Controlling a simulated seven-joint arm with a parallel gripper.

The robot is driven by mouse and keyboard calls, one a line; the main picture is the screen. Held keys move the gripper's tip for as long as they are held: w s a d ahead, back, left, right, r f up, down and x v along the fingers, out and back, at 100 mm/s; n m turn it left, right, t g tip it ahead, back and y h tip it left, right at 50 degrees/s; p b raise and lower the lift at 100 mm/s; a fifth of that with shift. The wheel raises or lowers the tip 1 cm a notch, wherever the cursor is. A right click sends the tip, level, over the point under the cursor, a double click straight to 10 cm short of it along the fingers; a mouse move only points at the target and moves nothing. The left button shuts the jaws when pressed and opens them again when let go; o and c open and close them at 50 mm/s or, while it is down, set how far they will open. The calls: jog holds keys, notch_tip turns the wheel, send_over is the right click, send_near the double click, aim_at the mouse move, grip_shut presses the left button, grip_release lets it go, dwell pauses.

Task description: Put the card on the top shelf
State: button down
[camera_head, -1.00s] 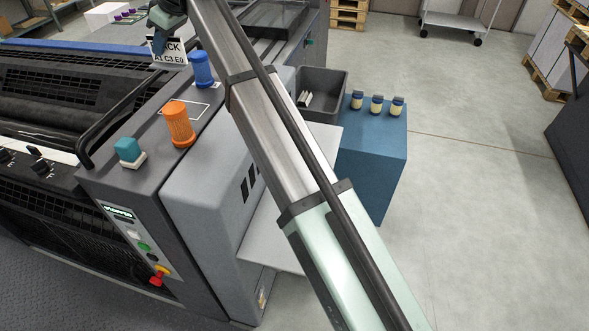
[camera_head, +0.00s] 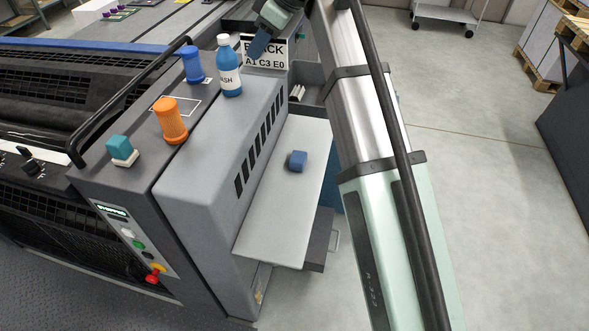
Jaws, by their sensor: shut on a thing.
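My gripper (camera_head: 262,42) is at the top centre of the head view, with a blue fingertip against the card. It is shut on the card (camera_head: 268,60), a white card with black print reading "BLACK" and "A1 C3 E0". The card is upright, facing the camera, and the gripper covers part of its top left. It appears in front of a dark grey bin. No shelf in view is clearly marked as the top shelf. A light grey side shelf (camera_head: 275,215) juts from the press, with a small blue block (camera_head: 297,160) on it.
On the press stand a blue wash bottle (camera_head: 229,68), a blue container (camera_head: 191,66), an orange container (camera_head: 170,122) and a teal-topped block (camera_head: 122,150). The dark bin (camera_head: 309,90) is partly hidden by my arm. Open floor lies to the right.

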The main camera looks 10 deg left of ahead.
jog(key=d, duration=0.1)
jog(key=s+d, duration=0.1)
jog(key=d, duration=0.1)
jog(key=s+d, duration=0.1)
jog(key=d, duration=0.1)
jog(key=shift+s+d+f, duration=0.1)
jog(key=shift+d+f, duration=0.15)
jog(key=shift+f, duration=0.1)
notch_tip(320, 180, down, 26)
send_over(286, 189)
jog(key=shift+f, duration=5.5)
jog(key=c, duration=1.6)
grip_release()
jog(key=shift+f, duration=0.15)
jog(key=o, duration=0.5)
jog(key=shift+c, duration=0.2)
jog(key=v, duration=1.2)
jog(key=shift+r, duration=0.2)
